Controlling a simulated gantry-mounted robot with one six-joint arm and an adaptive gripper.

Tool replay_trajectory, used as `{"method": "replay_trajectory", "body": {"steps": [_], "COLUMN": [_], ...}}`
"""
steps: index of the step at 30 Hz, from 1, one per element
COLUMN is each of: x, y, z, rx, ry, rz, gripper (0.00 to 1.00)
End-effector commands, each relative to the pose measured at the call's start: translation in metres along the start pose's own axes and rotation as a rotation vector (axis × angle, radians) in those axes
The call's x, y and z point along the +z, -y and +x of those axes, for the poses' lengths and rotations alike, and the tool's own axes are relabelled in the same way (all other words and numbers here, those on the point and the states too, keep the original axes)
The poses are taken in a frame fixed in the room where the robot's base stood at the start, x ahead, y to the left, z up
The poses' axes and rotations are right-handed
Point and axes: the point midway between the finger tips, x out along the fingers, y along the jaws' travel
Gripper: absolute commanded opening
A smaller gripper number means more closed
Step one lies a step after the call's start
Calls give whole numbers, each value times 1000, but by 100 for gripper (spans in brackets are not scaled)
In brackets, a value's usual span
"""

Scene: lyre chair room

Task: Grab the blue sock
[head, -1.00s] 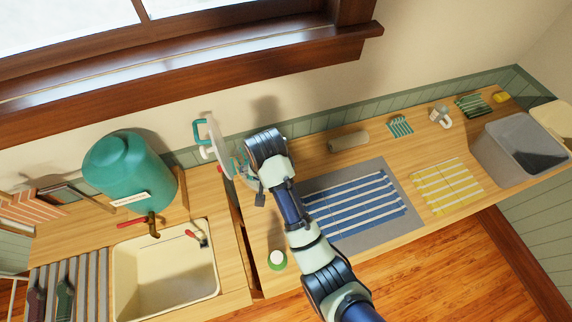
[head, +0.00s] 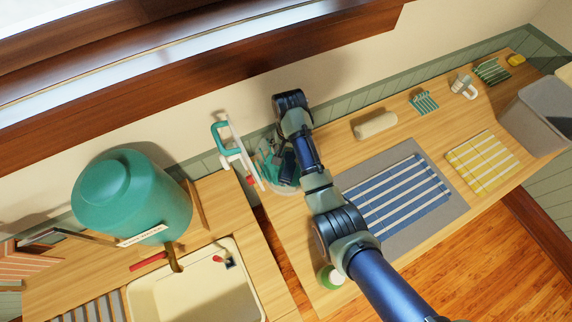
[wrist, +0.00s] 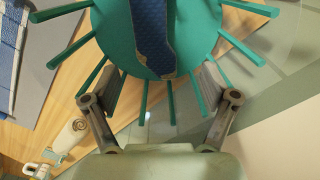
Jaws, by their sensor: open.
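The blue sock (wrist: 153,35) lies on a round teal piece with spokes (wrist: 105,28) in the wrist view. It is dark blue, and its upper end runs out of the picture. My gripper (wrist: 160,88) is open, its two fingers spread on either side below the sock, with nothing between them. In the head view, the teal spoked piece (head: 265,160) shows in part at the left end of the right counter. My arm partly covers that spot, so I cannot tell the sock apart from dark gripper parts there.
A green-and-white bottle (head: 330,277) stands at the front.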

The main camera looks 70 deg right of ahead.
Motion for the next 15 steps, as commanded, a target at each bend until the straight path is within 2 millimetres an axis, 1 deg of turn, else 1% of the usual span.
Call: {"method": "replay_trajectory", "body": {"steps": [3, 10, 12, 15], "x": [0, -1, -1, -1], "y": [-1, -5, -5, -5], "z": [6, 45, 51, 52], "rx": [0, 0, -1, -1], "ry": [0, 0, -1, -2], "rz": [0, -1, -1, -1], "gripper": [85, 85, 85, 85]}}
